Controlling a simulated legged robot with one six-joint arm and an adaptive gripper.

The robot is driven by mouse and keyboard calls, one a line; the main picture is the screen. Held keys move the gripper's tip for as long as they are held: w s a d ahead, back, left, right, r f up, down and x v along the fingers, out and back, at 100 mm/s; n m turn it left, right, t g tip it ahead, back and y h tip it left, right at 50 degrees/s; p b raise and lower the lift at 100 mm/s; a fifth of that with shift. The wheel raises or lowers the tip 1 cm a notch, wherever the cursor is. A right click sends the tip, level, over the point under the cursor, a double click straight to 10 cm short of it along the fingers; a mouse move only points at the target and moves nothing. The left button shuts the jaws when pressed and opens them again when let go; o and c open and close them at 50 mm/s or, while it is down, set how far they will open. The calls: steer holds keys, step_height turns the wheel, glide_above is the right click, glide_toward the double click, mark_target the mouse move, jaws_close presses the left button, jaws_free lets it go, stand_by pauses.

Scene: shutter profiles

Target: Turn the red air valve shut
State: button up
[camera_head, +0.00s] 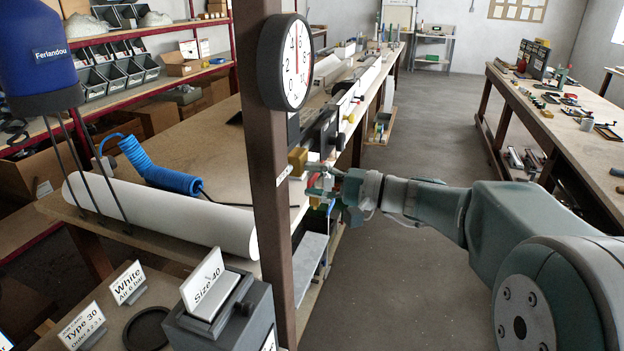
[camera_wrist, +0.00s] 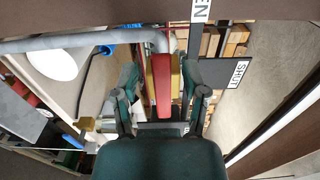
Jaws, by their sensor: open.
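The red air valve (camera_wrist: 163,92) shows in the wrist view as a long red handle over a yellow body. It runs up and down the picture, roughly toward a label ending in "EN" (camera_wrist: 200,10). A "SHUT" label (camera_wrist: 239,73) sits to its right. My gripper (camera_wrist: 160,82) is open, with one finger on each side of the handle; whether either finger touches it I cannot tell. In the head view my gripper (camera_head: 322,182) is just right of the brown post, close to a yellow block (camera_head: 297,160). The handle is mostly hidden there.
A brown post (camera_head: 268,180) with a round gauge (camera_head: 297,62) stands close to my gripper. A white roll (camera_head: 160,215) and a blue coiled hose (camera_head: 160,170) lie on the bench at left. The floor aisle (camera_head: 420,130) at right is clear.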

steer(key=shift+w+a, duration=0.1)
steer(key=shift+a, duration=0.2)
jaws_close()
